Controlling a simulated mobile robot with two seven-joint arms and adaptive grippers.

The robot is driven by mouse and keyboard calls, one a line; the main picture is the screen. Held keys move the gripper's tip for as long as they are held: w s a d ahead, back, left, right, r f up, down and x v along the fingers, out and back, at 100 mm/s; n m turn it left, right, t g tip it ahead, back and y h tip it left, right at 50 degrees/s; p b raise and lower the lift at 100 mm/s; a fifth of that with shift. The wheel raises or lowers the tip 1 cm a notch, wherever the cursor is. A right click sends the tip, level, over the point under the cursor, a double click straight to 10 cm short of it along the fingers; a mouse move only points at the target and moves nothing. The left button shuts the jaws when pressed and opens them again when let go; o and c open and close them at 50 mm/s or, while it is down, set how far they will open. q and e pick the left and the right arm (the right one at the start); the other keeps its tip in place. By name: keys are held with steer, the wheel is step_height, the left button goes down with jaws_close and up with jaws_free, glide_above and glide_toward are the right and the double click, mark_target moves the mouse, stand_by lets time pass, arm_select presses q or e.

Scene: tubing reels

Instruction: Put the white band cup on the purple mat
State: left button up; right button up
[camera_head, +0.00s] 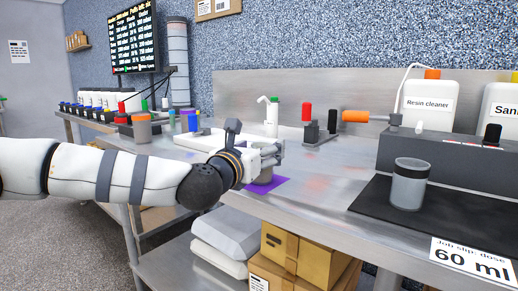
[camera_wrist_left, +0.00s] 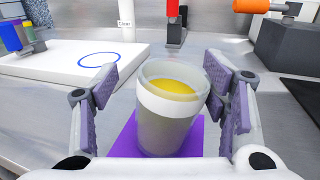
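The white band cup (camera_wrist_left: 168,112) is a translucent cup with a white band and yellow contents. It stands upright on the purple mat (camera_wrist_left: 195,142) in the left wrist view. In the head view the cup (camera_head: 264,175) is largely hidden by my gripper, and the mat (camera_head: 268,191) shows at the table's front edge. My left gripper (camera_wrist_left: 168,88) has its fingers spread on either side of the cup, with a gap visible at the left finger. It also shows in the head view (camera_head: 266,158). My right gripper is not in view.
A white board with a blue ring (camera_wrist_left: 70,62) lies behind left of the cup. A red-topped stand (camera_head: 318,130) and an orange-handled tool (camera_head: 360,117) are farther back.

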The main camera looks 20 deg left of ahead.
arm_select(q)
steer(key=shift+s+r, duration=0.1)
steer(key=shift+r, duration=0.15)
steer(key=s+a, duration=0.1)
steer(key=s, duration=1)
steer(key=shift+s, duration=0.4)
steer(key=shift+f, duration=0.15)
